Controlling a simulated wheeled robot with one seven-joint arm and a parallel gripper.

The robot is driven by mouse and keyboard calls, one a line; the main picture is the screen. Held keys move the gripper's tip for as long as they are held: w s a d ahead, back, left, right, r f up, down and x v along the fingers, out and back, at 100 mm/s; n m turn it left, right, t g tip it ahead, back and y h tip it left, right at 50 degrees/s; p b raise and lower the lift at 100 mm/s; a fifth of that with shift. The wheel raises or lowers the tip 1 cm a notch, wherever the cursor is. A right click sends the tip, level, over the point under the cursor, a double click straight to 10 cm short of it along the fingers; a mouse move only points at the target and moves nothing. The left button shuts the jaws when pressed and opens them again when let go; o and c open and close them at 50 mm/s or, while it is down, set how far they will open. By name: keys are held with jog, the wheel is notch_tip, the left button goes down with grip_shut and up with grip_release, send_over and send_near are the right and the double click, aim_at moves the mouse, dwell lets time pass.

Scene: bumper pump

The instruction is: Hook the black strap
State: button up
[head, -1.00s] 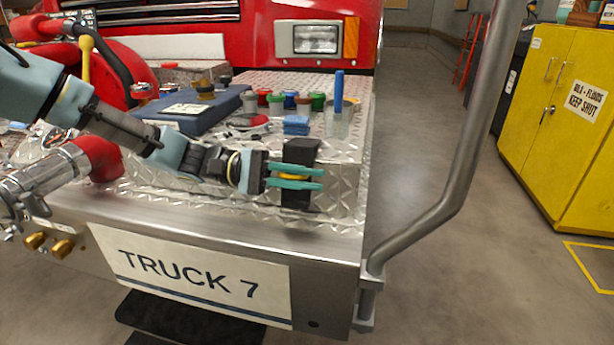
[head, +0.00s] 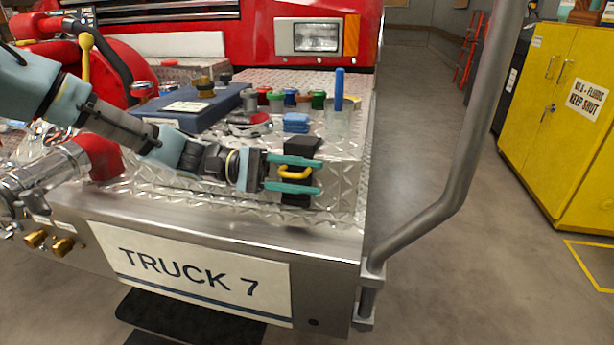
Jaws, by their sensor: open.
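The black strap (head: 302,147) hangs over the edge of the diamond-plate bumper step, near its right end, and runs down the front face. A yellow loop (head: 295,173) lies across the strap; I cannot tell whether it is hooked on anything. My gripper (head: 318,176) reaches in from the left with its two teal fingers apart, one above and one below the yellow loop. The fingers cross in front of the strap and hide parts of it. The loop sits between the fingers with gaps to both.
A grey handrail (head: 462,150) rises at the right. The floor beyond is clear up to a yellow cabinet (head: 560,120).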

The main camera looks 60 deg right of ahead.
jog(key=b+v, duration=0.1)
jog(key=v, duration=0.9)
jog(key=shift+w, duration=0.25)
jog(key=shift+c, duration=0.4)
